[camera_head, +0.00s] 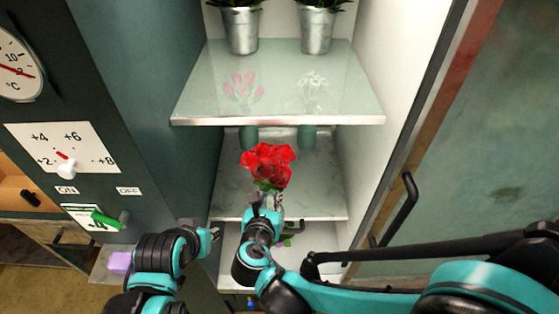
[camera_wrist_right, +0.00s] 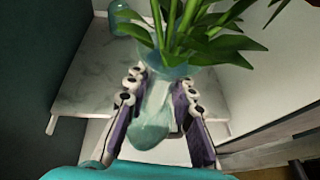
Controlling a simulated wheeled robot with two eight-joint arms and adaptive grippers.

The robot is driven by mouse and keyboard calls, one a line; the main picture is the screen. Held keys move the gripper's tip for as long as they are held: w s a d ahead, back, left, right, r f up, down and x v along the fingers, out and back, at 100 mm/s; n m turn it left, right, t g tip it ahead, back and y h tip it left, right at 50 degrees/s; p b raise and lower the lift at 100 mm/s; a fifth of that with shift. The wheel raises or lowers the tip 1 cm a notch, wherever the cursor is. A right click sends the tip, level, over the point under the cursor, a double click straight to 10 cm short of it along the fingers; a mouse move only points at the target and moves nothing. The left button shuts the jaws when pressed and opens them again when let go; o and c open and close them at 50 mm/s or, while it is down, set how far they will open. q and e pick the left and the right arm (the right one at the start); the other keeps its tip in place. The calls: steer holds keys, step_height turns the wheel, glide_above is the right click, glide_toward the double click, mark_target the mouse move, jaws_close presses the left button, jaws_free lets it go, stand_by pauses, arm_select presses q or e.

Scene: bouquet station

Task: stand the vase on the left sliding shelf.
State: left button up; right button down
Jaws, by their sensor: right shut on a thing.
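The vase (camera_wrist_right: 155,125) is pale green glass and holds red roses (camera_head: 268,165); the wrist view shows their green stems and leaves. My right gripper (camera_wrist_right: 160,110) is shut around the vase, with one finger on each side; in the head view the gripper (camera_head: 263,208) and flowers hide most of it. The flowers show in front of a marble-patterned shelf (camera_head: 320,190), also in the wrist view (camera_wrist_right: 85,75). I cannot tell whether the vase touches it. My left gripper (camera_head: 214,233) is at the lower left, left of the right one; its fingers are too small to judge.
Two green vases stand at the back of the marble shelf, left (camera_head: 249,138) and right (camera_head: 307,139), under a glass shelf (camera_head: 280,100) with metal buckets (camera_head: 241,30). A lower shelf (camera_head: 320,240) lies beneath. Dark and white walls flank the cabinet. A black handle (camera_head: 400,210) is right.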

steer(key=r+b+x, duration=0.1)
steer(key=b+x, duration=0.1)
steer(key=x, duration=0.6)
steer(key=w+r+b+x, duration=0.1)
steer(key=r+b+x, duration=0.1)
steer(key=x, duration=0.6)
steer(key=shift+w+b, duration=0.25)
steer(key=shift+b, duration=0.1)
steer(key=shift+f, duration=0.15)
steer(key=c, duration=1.5)
jaws_free()
steer(key=shift+o, duration=1)
